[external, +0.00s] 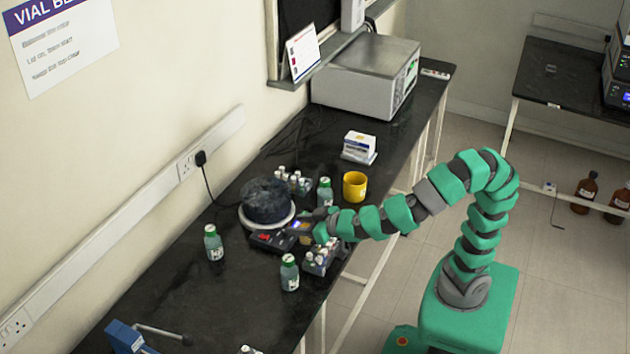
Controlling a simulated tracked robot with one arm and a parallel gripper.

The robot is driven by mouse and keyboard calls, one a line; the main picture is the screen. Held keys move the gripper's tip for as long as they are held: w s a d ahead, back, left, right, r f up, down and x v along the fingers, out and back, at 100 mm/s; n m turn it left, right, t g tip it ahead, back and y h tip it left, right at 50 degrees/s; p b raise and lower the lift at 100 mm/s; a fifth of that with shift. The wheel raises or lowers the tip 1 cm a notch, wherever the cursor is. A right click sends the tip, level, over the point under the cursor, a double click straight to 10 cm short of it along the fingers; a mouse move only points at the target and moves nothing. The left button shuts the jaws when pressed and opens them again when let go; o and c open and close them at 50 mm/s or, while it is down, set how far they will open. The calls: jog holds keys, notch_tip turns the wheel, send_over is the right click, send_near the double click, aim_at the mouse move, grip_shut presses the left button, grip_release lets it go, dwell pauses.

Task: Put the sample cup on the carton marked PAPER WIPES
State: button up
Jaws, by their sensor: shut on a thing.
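My gripper (304,229) is low over the bench, beside the dark round vessel, and shut on a small yellowish thing (306,240). The jaws and nearby items hide most of it, and I cannot tell for sure that it is the sample cup. A yellow cup (355,186) stands upright on the bench behind my arm, apart from the gripper. A small white and blue carton (359,147) stands farther back along the bench; its print is too small to read.
A grey instrument (366,78) stands at the back.

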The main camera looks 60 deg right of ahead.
jog(key=w+d+m+g+h+p, duration=0.1)
jog(key=w+d+m+h+p, duration=0.3)
jog(key=d, duration=1.2)
jog(key=w+d+m+g+h+p, duration=0.25)
jog(key=w+d+h, duration=0.2)
jog(key=d, duration=1.25)
jog(key=s+d+m+g+h+p, duration=0.25)
jog(key=s+d+p, duration=0.2)
jog(key=d, duration=1.05)
jog(key=s+d+m+g+h+p, duration=0.1)
jog(key=s+d+m+g+p, duration=0.4)
jog(key=d, duration=0.9)
jog(key=t+b, duration=0.1)
jog(key=t, duration=0.1)
send_over(356, 139)
jog(key=shift+n, duration=0.4)
jog(key=f, duration=0.6)
jog(key=shift+s+a+f, duration=0.3)
jog(key=shift+f, duration=0.05)
jog(key=shift+w+d+f, duration=0.2)
jog(key=shift+w+d, duration=0.1)
jog(key=shift+w, duration=0.1)
jog(key=shift+f+b, duration=0.55)
jog(key=shift+f, duration=1.1)
jog(key=shift+f, duration=0.1)
